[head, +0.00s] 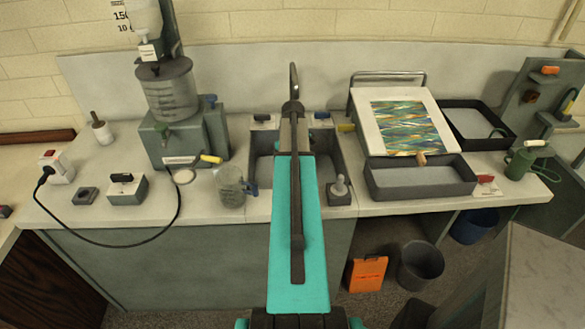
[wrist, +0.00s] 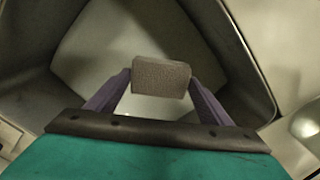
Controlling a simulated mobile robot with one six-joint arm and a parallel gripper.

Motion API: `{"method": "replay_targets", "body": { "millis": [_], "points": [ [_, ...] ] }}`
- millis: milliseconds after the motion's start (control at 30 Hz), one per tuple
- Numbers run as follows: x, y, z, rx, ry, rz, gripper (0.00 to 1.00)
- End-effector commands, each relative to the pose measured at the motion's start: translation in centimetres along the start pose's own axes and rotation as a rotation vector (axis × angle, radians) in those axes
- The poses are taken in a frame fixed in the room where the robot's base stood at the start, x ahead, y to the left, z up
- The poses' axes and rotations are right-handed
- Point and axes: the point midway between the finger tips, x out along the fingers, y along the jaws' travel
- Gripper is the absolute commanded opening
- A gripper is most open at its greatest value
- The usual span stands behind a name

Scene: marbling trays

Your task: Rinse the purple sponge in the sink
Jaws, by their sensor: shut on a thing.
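The sink (head: 258,178) is a grey basin set in the counter, partly hidden behind my teal arm in the head view. In the wrist view the basin (wrist: 85,50) fills most of the picture, with dark walls and a paler floor. My gripper (wrist: 160,82) has two purple fingers shut on a small grey-brown block, the sponge (wrist: 161,78). The sponge looks grey-brown here, not purple. It is held over or inside the basin; its height above the floor is unclear. In the head view my arm hides gripper and sponge.
Further right are a dark-rimmed tray (head: 420,192) and a marbled sheet (head: 405,127) on a board. A grey machine (head: 185,140) stands at left.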

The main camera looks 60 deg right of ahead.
Motion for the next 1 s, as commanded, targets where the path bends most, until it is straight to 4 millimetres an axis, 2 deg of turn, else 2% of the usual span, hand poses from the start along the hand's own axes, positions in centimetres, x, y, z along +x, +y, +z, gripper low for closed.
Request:
{"method": "replay_targets", "body": {
  "millis": [1000],
  "points": [
    [6.1,0.1,0.0,0.001,0.000,0.000,0.65]
  ]
}}
